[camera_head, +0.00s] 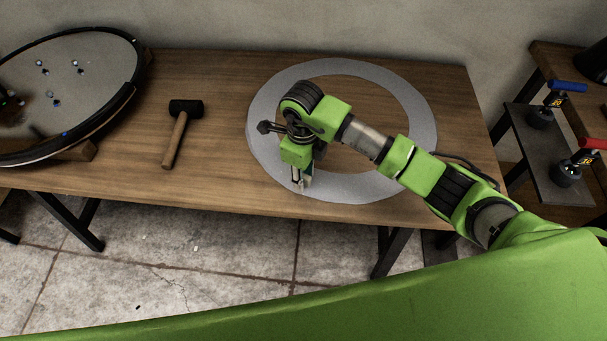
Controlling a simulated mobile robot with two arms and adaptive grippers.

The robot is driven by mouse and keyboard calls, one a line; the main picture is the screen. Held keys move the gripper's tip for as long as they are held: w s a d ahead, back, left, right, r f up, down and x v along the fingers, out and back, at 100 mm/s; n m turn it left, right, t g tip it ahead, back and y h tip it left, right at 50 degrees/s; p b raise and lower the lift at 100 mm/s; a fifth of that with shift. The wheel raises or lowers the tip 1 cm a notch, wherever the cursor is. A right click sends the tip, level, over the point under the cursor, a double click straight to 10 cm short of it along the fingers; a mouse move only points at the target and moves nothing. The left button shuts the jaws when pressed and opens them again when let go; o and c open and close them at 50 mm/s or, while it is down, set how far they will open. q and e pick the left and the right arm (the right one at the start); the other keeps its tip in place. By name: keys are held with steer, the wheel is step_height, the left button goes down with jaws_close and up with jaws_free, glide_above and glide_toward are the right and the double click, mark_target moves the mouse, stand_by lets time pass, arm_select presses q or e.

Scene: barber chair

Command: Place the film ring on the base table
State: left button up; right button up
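The film ring (408,105) is a wide, flat, light grey ring on the right part of the wooden table (222,120). It appears to lie flat. My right gripper (299,184) points down at the ring's front left edge, close to or touching it. My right wrist and arm cross over the ring and hide parts of its left and right front sides. Its fingertips are small and partly hidden, so whether they grip the ring cannot be told. My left gripper is out of view.
A black-headed hammer (181,132) with a wooden handle lies left of the ring. A large round black-rimmed piece (100,60) stands on wooden blocks at the left. A shelf (545,165) with red- and blue-handled tools stands at the right. The tabletop between hammer and ring is clear.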

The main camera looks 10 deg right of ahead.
steer(key=shift+r, duration=0.5)
step_height(320, 180, up, 11)
steer(key=b, duration=0.1)
steer(key=shift+r, duration=0.15)
steer(key=shift+s+a, duration=0.15)
